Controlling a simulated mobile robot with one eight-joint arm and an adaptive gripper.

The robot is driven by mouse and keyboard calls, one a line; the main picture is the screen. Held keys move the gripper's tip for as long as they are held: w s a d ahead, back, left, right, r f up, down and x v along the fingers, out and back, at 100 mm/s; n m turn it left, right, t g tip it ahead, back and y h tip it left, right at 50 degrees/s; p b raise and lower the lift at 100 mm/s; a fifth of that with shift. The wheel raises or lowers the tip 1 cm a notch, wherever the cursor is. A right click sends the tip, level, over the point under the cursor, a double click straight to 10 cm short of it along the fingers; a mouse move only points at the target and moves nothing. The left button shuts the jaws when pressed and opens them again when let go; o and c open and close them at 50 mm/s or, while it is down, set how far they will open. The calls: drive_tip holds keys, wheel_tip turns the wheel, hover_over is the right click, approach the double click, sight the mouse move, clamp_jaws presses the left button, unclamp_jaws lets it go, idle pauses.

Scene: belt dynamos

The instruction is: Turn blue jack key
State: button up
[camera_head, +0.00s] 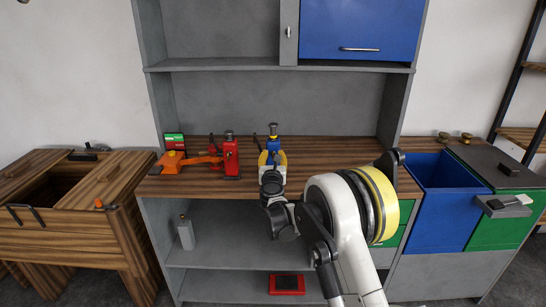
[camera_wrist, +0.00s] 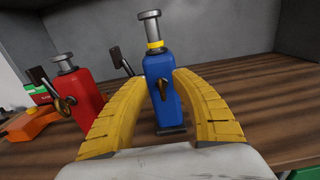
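The blue jack (camera_wrist: 158,70) stands upright on the wooden worktop, with a grey screw post and a yellow collar on top. Its bronze key (camera_wrist: 162,88) sticks out of the side facing my wrist camera. My gripper (camera_wrist: 160,78) has two curved yellow fingers, spread apart with the key and the jack's body showing between them. I cannot tell whether either finger touches the key. In the head view the blue jack (camera_head: 273,144) shows only its top, as my gripper (camera_head: 272,158) and wrist hide the rest.
A red jack (camera_wrist: 83,90) with its own key and a dark lever (camera_wrist: 40,76) stands close on the left. An orange tool (camera_head: 172,162) lies further left. The worktop (camera_head: 335,150) is clear to the right. A shelf (camera_head: 200,68) hangs above.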

drive_tip(key=shift+w, duration=1.2)
clamp_jaws()
